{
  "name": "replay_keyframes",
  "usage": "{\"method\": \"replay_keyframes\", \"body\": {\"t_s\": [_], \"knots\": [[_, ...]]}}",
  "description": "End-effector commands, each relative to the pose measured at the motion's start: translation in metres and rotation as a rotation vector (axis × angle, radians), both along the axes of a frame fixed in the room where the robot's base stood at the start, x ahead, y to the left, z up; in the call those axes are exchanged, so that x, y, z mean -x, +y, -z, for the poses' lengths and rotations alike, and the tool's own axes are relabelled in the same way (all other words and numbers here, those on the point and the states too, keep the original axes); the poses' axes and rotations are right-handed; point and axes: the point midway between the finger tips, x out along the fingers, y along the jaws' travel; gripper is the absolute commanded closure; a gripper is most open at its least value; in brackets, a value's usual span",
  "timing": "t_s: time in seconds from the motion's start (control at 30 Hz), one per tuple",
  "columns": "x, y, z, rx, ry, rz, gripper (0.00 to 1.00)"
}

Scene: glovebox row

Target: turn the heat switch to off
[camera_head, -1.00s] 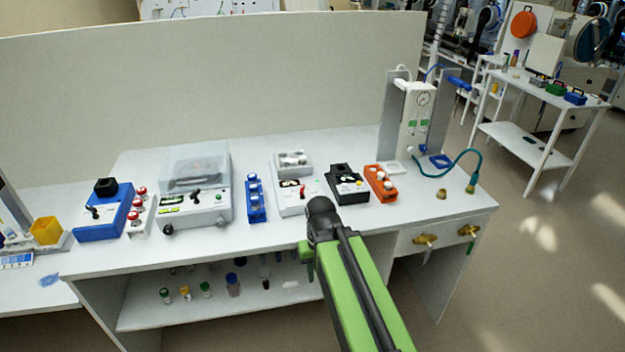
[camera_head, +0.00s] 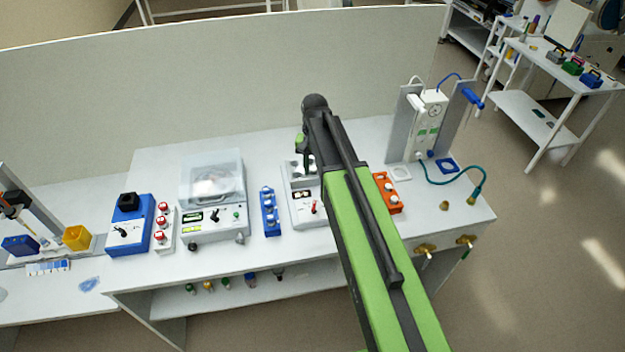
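No label reading heat is legible, so I cannot tell which switch is the heat switch. Several bench devices have switches: a white unit with a red lever (camera_head: 315,207), a grey-white unit with a clear lid and a black lever (camera_head: 214,215), and a blue unit with a black lever on a white panel (camera_head: 123,231). My gripper (camera_head: 305,158) hangs at the end of my green and black arm, in front of the back part of the red-lever unit. It appears apart from the red lever. Its fingers are too small and partly hidden to tell open or shut.
A blue rack (camera_head: 269,211) and a white strip with red knobs (camera_head: 163,228) stand between devices. An orange block (camera_head: 388,193) is right of my arm. A gas stand (camera_head: 428,122) with a teal hose (camera_head: 448,183) stands farther right. The bench's back strip is mostly clear.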

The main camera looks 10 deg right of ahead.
Motion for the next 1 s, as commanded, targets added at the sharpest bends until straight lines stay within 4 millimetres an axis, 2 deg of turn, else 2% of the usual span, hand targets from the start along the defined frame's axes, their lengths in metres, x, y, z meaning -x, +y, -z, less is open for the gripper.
{"method": "replay_keyframes", "body": {"t_s": [0.17, 0.37, 1.0], "knots": [[0.0, 0.0, 0.003, 0.0, 0.0, 0.003, 0.67], [0.0, 0.0, 0.022, 0.0, 0.0, 0.003, 0.67], [0.0, -0.001, 0.149, 0.0, 0.0, 0.003, 0.67]]}}
